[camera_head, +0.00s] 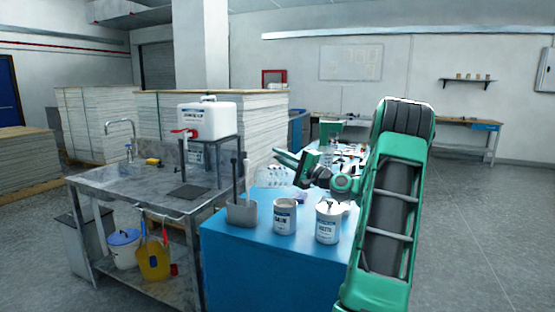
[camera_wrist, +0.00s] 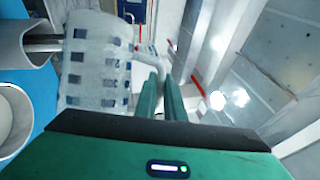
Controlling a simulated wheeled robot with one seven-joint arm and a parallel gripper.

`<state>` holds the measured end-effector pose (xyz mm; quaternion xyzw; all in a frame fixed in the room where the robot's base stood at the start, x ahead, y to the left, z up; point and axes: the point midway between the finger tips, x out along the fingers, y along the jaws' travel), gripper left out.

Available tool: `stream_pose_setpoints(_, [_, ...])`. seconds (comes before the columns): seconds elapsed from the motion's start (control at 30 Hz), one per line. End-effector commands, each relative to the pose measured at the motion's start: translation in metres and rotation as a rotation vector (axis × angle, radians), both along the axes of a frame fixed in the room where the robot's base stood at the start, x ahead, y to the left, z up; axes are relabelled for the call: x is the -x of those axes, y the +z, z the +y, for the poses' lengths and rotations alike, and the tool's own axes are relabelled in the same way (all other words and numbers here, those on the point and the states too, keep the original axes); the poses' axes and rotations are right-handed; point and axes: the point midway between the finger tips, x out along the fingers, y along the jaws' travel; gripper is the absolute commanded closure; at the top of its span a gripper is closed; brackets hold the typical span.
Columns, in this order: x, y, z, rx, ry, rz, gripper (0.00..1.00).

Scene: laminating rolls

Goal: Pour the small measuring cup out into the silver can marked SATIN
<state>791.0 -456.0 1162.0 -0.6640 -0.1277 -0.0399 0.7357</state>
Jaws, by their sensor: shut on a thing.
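My gripper (camera_head: 290,161) is shut on the small measuring cup (camera_wrist: 95,60), its fingers (camera_wrist: 160,95) closed at the cup's handle. The cup is translucent with blue markings; in the head view (camera_head: 277,176) it is in the air over the back of the blue bench. It looks tilted; how far, and what is in it, I cannot tell. Two silver cans stand on the bench in front of it: a left can (camera_head: 285,218) and a right can (camera_head: 328,224) with a dark piece at its top. Their labels are too small to read surely.
Further left is a metal sink table (camera_head: 150,185) with a white jug (camera_head: 208,121) on a stand. Small items lie on the bench behind my gripper.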

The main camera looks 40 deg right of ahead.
Motion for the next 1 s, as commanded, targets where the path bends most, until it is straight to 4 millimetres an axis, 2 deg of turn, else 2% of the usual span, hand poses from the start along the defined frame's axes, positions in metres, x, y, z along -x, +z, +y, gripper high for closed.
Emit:
stream_pose_setpoints(0.43, [-0.004,0.003,0.015,0.101,0.001,0.025,1.00])
stream_pose_setpoints(1.0, [-0.004,0.004,0.017,0.120,0.000,0.030,1.00])
